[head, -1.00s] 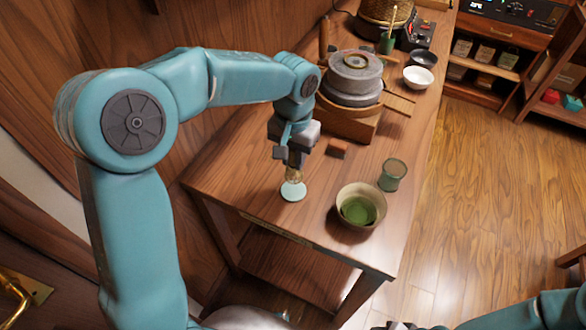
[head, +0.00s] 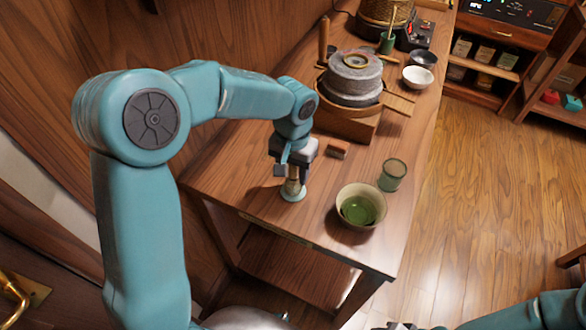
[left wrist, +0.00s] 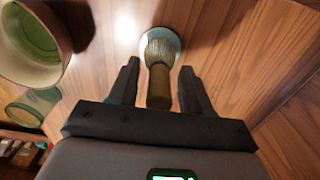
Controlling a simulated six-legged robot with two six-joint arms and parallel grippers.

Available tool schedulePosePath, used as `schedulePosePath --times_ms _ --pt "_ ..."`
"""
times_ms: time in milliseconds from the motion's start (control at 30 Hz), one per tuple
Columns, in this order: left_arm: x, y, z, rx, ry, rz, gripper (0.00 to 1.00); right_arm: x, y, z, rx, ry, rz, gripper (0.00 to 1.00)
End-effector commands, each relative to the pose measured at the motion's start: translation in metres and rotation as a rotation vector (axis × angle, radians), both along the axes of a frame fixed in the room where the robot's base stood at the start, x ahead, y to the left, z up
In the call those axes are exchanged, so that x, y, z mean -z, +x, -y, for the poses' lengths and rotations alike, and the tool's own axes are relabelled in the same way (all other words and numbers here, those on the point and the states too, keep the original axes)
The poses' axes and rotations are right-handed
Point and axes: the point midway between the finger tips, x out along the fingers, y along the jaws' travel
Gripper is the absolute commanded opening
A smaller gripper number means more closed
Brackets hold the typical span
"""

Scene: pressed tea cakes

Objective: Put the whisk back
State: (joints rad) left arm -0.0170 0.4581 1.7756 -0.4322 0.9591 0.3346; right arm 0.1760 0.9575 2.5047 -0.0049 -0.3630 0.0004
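The bamboo whisk (head: 291,185) stands upright at the pale green whisk stand (head: 293,196) on the table's near left part. In the left wrist view the whisk (left wrist: 160,72) has its handle towards me and its bristles at the stand (left wrist: 174,42). I cannot tell whether the bristles sit over the stand or just on top of it. My left gripper (head: 292,172) is directly above, its fingers on either side of the handle. In the left wrist view the gripper (left wrist: 160,80) is open, with gaps on both sides. My right gripper's fingers do not show clearly.
A tea bowl (head: 345,220) with green inside stands right of the stand, with a green-sided container (head: 392,175) behind it. A small reddish-brown block (head: 338,149) and a stone mill (head: 352,78) are farther back. The table's front edge is close.

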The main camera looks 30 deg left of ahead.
Motion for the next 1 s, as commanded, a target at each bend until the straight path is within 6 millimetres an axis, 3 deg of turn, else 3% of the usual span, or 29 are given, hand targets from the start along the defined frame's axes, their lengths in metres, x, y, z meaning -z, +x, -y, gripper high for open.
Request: schedulePosePath --times_ms 267,700,1000 --pt "-0.015 0.001 0.000 -0.001 0.000 0.004 0.48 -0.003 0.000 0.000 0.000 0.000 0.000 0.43" --pt "-0.109 0.001 0.000 0.001 -0.001 0.004 0.48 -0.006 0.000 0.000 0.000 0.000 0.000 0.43" --pt "-0.124 0.000 0.000 0.000 -0.001 0.000 0.48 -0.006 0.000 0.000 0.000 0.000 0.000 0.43"
